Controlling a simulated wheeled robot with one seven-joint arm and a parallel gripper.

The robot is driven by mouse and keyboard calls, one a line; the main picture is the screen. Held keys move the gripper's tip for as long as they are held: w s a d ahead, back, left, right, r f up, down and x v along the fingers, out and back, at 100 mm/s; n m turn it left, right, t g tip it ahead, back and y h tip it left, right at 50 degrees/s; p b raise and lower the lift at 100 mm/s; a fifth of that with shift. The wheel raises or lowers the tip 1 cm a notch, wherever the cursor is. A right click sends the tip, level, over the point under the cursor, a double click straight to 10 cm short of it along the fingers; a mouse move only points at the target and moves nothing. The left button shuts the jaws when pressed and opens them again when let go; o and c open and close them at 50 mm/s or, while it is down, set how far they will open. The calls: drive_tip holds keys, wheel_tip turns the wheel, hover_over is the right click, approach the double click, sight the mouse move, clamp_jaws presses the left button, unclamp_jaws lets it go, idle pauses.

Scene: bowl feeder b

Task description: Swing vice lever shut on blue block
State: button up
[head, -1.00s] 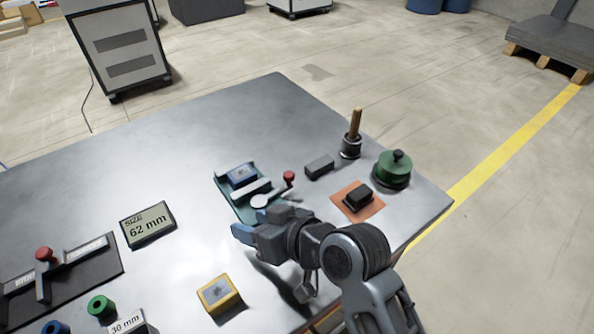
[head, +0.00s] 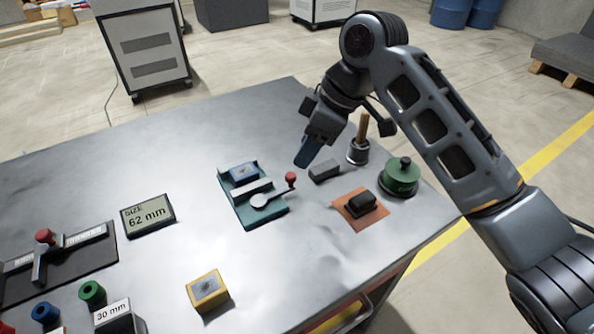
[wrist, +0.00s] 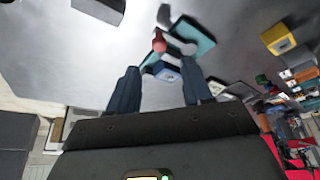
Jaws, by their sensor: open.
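The teal vice (head: 246,211) stands on the metal table. The blue block (head: 243,172) lies in it, between the back plate and the grey jaw bar. The lever (head: 268,200) points right and ends in a red knob (head: 291,178). My gripper (head: 303,164) is open and empty, above the table just behind and right of the knob. In the wrist view the red knob (wrist: 159,45) shows beyond and between my open fingers (wrist: 158,95), with the blue block (wrist: 167,71) near it. I cannot tell whether the jaw touches the block.
A grey block (head: 324,171), a pot with a wooden handle (head: 358,152) and a green round part (head: 401,178) stand right of the vice. A black block on an orange mat (head: 358,221) is in front.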

sight(291, 175)
drive_tip(key=shift+x, duration=3.85)
drive_tip(key=shift+d, duration=0.1)
drive_tip(key=shift+c, duration=0.5)
clamp_jaws()
